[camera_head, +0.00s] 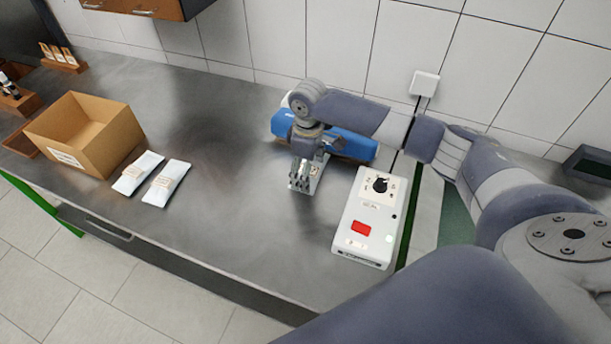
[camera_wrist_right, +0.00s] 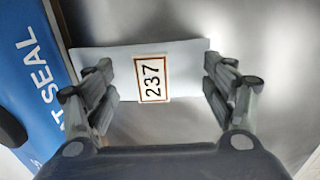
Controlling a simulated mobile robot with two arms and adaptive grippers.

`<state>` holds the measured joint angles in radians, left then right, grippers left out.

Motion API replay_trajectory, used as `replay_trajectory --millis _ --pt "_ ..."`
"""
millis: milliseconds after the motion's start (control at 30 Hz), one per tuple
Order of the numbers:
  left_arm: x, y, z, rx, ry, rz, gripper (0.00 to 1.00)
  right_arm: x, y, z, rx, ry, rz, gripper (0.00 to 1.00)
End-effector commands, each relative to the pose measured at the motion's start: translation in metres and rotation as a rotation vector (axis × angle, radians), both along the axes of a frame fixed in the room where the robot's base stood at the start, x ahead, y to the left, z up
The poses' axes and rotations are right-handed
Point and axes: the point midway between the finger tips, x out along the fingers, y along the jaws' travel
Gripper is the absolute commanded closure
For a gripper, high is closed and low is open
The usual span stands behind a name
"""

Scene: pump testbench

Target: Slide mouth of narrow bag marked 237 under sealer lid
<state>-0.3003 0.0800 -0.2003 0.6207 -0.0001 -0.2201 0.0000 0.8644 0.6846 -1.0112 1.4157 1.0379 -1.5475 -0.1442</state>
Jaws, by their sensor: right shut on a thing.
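The narrow white bag marked 237 (camera_wrist_right: 185,56) lies across between the fingers of my right gripper (camera_wrist_right: 162,88) in the right wrist view, its label facing the camera. My right gripper is shut on it. In the head view the right gripper (camera_head: 304,178) points down just in front of the blue sealer (camera_head: 354,149), with the bag mostly hidden by the fingers. In the wrist view one end of the bag is close beside the blue sealer (camera_wrist_right: 30,75); I cannot tell whether it is under the lid. My left gripper is out of view.
A white box with a dial and red button (camera_head: 372,215) stands right of the gripper. Two white bags (camera_head: 138,172) (camera_head: 167,183) lie at the left near an open cardboard box (camera_head: 85,135). The bench between them and the gripper is clear.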

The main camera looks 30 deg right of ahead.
Motion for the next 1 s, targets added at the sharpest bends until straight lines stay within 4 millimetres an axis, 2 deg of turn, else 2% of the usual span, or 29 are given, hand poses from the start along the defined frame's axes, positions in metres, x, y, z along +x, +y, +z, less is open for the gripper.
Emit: replay_trajectory --millis 33,500,1000 --pt "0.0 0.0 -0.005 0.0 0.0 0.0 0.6 0.002 -0.002 -0.002 0.001 -0.002 -0.002 0.57" --pt "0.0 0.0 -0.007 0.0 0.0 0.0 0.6 0.017 -0.017 0.0 0.002 -0.001 -0.001 0.57" --pt "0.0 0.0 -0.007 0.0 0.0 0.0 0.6 0.021 -0.022 0.001 0.001 -0.003 -0.001 0.57"
